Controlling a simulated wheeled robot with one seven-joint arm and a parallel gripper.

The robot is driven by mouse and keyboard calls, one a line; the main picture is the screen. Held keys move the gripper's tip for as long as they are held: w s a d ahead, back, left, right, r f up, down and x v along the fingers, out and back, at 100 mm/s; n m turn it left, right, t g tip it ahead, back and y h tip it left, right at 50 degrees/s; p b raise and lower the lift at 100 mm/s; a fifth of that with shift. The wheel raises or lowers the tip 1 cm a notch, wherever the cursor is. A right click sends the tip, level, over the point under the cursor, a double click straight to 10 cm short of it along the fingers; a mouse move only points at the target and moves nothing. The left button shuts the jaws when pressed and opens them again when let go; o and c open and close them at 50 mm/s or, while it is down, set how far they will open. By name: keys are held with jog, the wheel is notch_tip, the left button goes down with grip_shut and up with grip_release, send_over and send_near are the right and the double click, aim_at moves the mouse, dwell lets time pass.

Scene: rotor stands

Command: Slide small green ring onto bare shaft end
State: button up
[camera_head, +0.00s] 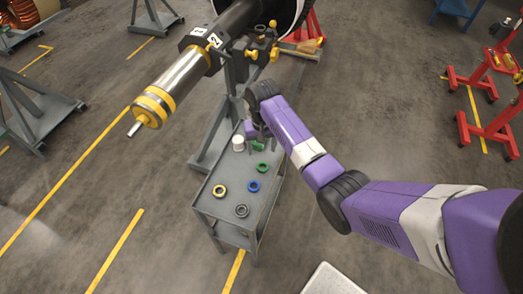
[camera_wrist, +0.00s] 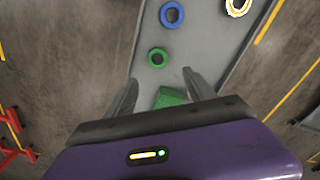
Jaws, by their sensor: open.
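The green ring (camera_head: 259,169) lies flat on the grey cart top. It also shows in the wrist view (camera_wrist: 149,60), a little beyond my fingertips. The bare shaft end (camera_head: 134,130) sticks out past yellow bands on the rotor's metal shaft at upper left. My gripper (camera_head: 252,131) is low over the far part of the cart, its fingers mostly hidden in the head view. In the wrist view its two fingers (camera_wrist: 160,88) are spread apart. A second green object (camera_wrist: 172,98), block-like, shows between them, partly hidden by the gripper body; I cannot tell whether it touches them.
A grey rotor stand (camera_head: 213,151) stands just behind the cart. Red stands (camera_head: 496,128) are at right. Floor left of the cart is open.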

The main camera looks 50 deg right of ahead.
aim_at(263, 168)
jog(key=f+b, duration=0.2)
jog(key=f, duration=0.1)
jog(key=f+b, duration=0.5)
jog(key=f, duration=0.2)
jog(key=shift+s, duration=0.3)
jog(key=shift+c, duration=0.2)
